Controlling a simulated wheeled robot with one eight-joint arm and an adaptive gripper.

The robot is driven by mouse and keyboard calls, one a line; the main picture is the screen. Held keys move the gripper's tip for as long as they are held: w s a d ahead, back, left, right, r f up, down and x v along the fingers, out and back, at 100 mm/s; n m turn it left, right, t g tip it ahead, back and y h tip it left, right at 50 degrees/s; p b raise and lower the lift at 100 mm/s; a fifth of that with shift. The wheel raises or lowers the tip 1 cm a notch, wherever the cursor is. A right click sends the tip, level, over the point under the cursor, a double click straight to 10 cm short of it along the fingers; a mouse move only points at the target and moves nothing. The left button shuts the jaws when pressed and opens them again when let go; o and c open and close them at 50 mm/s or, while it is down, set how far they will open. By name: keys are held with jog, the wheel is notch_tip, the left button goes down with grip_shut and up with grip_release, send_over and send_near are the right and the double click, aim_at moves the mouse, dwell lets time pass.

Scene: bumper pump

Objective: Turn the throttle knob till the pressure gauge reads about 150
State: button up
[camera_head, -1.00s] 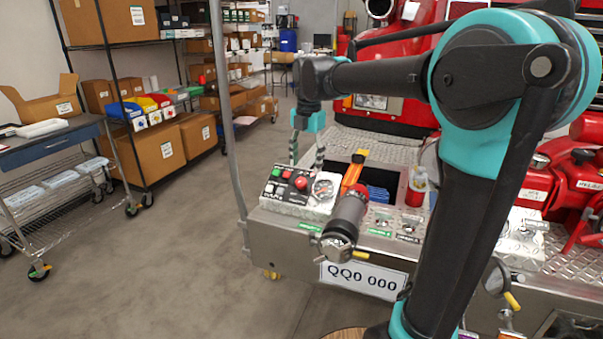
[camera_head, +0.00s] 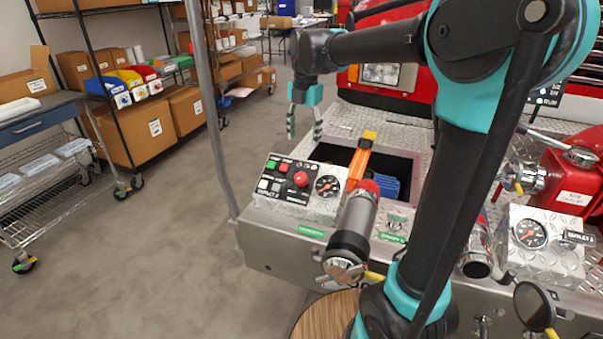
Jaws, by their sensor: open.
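A small control box (camera_head: 262,206) with a black panel sits on the bumper's front edge. A round red knob (camera_head: 301,179) stands out from its panel, next to green, red and white buttons. I take it for the throttle knob. A round pressure gauge (camera_head: 327,186) with a black face is on the right of the panel. Its needle shows orange, but its reading is too small to tell. My gripper (camera_head: 304,132) points down with fingers spread, open and empty. In the picture it is above the box, apart from the knob.
A dark open bin with an orange-handled item (camera_head: 361,158) and blue hose (camera_head: 381,184) lies right of the box. A nozzle (camera_head: 355,225) stands before it. A second gauge (camera_head: 531,233) is at the right. A grey post (camera_head: 210,110) rises left.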

aim_at(302, 175)
jog(key=f, duration=1.4)
jog(key=shift+w+a+f, duration=0.1)
jog(key=shift+a+f, duration=0.15)
jog(key=shift+a, duration=0.05)
jog(key=c, duration=1.1)
